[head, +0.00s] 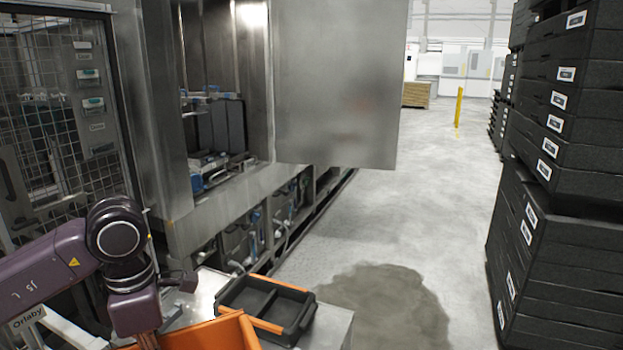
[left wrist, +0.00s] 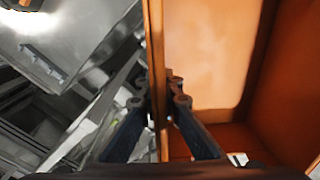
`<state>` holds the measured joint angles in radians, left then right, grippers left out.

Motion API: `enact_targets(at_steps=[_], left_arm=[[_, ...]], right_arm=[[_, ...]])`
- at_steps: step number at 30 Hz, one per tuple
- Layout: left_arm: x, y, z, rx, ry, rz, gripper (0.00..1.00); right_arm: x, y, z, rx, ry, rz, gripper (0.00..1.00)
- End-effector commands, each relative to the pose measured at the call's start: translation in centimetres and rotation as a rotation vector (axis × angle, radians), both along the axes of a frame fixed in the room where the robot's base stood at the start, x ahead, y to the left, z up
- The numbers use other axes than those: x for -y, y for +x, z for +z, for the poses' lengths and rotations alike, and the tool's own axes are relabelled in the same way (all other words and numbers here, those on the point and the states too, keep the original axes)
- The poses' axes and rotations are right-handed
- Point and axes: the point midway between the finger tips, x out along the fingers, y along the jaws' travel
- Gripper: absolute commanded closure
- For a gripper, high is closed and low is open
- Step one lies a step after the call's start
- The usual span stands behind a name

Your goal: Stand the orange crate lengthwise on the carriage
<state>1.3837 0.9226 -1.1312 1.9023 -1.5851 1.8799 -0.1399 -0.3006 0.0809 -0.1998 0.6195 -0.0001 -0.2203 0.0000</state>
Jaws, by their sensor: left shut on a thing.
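The orange crate (head: 215,333) shows at the bottom of the head view, cut off by the frame edge. In the left wrist view its inside (left wrist: 212,60) fills the right half, with its wall running up the middle. My left gripper (left wrist: 160,103) is shut on that wall, one finger on each side. In the head view my left arm comes down at the crate's left side, and its fingers are hidden there. The word carriage may fit the open washer's inside (head: 215,165), but I cannot tell. My right gripper is not in view.
A black tray with orange handles (head: 262,305) sits on a grey metal surface (head: 335,326) beside the crate. The washer's steel door (head: 340,85) stands at the centre. Tall stacks of black crates (head: 565,130) stand at the right. The floor between is clear, with a wet patch (head: 385,300).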

Motion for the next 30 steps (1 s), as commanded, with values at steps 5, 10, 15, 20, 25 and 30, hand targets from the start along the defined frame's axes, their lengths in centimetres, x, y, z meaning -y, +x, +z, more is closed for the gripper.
enact_targets(at_steps=[5,10,15,20,25,30], left_arm=[[1.0,-1.3,-1.0,0.0,0.001,-0.329,1.0],[2.0,-2.5,-2.0,0.001,0.0,-0.645,1.0],[2.9,-3.9,-2.9,-0.001,-0.001,-0.963,1.0],[3.7,-5.2,-3.7,0.0,0.0,-1.264,1.0],[4.6,-6.7,-4.5,0.001,0.0,-1.579,1.0],[5.3,-8.0,-5.1,0.001,-0.001,-1.854,1.0]], right_arm=[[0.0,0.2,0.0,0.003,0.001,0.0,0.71],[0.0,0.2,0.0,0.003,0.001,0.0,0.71],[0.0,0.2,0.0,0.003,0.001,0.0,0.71],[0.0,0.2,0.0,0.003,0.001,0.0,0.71],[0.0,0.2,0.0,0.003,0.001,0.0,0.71],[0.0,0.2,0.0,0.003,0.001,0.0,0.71]])
